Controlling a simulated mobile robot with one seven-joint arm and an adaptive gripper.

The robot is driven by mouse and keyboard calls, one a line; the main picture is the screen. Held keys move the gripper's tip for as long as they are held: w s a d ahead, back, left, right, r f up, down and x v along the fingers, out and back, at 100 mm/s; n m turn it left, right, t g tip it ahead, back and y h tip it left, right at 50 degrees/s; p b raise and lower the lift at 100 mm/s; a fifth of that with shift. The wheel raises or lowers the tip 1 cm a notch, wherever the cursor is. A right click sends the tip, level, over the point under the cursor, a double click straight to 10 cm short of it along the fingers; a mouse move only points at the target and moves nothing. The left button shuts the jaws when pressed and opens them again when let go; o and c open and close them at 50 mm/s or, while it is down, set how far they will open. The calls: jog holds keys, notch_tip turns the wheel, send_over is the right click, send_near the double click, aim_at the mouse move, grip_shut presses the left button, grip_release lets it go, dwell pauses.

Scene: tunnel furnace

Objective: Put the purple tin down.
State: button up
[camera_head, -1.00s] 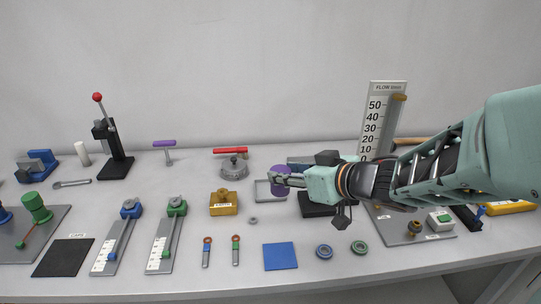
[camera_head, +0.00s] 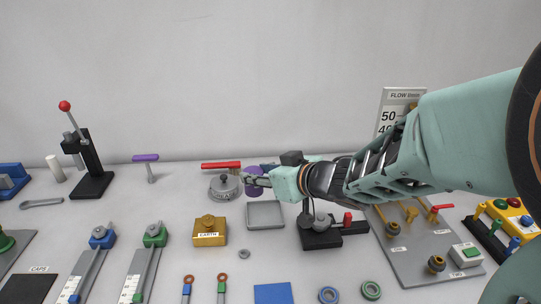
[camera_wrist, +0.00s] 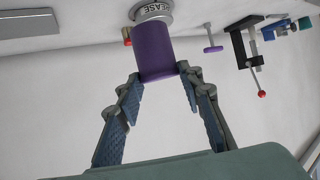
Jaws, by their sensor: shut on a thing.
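The purple tin (camera_head: 254,187) is a plain upright-looking cylinder, seen behind the grey square tray (camera_head: 249,220) and just right of the grey lidded pot (camera_head: 223,190). My gripper (camera_head: 256,180) is shut on it and covers part of it. In the wrist view the purple tin (camera_wrist: 155,55) sits between the tips of my gripper (camera_wrist: 160,76), with the grey pot's labelled side beyond it. I cannot tell whether the tin touches the pot or the bench. The inside of the tray is empty where it shows.
A red handle (camera_head: 221,166) lies behind the pot. A brass block (camera_head: 209,232) stands left of the tray. A black stand (camera_head: 321,237) and a grey valve board (camera_head: 410,260) are to the right. Bare bench lies left of the pot, around the purple-handled T-shaped tool (camera_head: 147,160).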

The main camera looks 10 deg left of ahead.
jog(key=shift+w+a+f+b, duration=0.25)
jog(key=shift+a+f+b, duration=0.45)
jog(key=shift+a+f, duration=0.65)
jog(key=shift+w+a+f+b, duration=0.3)
jog(key=shift+a+f+b, duration=0.45)
jog(key=shift+f, duration=1.15)
jog(key=shift+w+a+f+b, duration=0.25)
jog(key=shift+a+f+b, duration=0.4)
jog(key=shift+a+f, duration=0.75)
jog(key=shift+d+f, duration=0.25)
jog(key=shift+f, duration=0.15)
jog(key=o, duration=1.2)
jog(key=shift+o, duration=0.2)
